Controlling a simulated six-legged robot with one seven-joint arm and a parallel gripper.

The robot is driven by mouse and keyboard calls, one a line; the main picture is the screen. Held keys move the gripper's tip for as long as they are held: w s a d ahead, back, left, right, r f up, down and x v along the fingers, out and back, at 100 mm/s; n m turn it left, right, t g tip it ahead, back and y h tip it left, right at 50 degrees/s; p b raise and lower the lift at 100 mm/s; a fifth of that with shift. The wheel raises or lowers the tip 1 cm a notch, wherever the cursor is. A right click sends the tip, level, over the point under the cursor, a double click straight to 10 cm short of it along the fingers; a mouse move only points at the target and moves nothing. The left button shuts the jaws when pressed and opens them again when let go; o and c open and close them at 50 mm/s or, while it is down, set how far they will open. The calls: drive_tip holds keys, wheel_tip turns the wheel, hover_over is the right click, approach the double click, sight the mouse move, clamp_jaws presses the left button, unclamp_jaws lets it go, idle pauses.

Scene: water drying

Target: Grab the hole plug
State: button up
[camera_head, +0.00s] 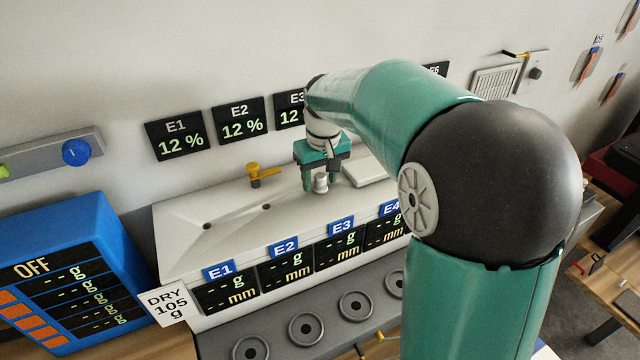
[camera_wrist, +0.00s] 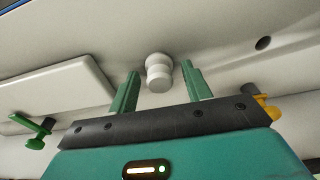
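The hole plug (camera_head: 320,181) is a small pale grey knob with a rounded top and a narrower waist. It stands on the white sink unit in the head view. It also shows in the wrist view (camera_wrist: 158,73), between the tips of my green fingers. My gripper (camera_head: 321,186) is above the sink, with its fingers pointing down on either side of the plug. In the wrist view my gripper (camera_wrist: 162,73) is open, with a gap between the plug and each finger. The plug's base is hard to make out.
A yellow tap (camera_head: 262,172) and dark drain holes (camera_head: 207,226) lie to the left on the sink top. A pale flat panel (camera_head: 368,171) lies just right of the gripper. A green tap (camera_wrist: 38,134) shows in the wrist view. Display panels (camera_head: 286,270) line the sink's front.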

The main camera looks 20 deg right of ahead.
drive_tip(key=c, duration=0.9)
drive_tip(key=shift+r, duration=0.15)
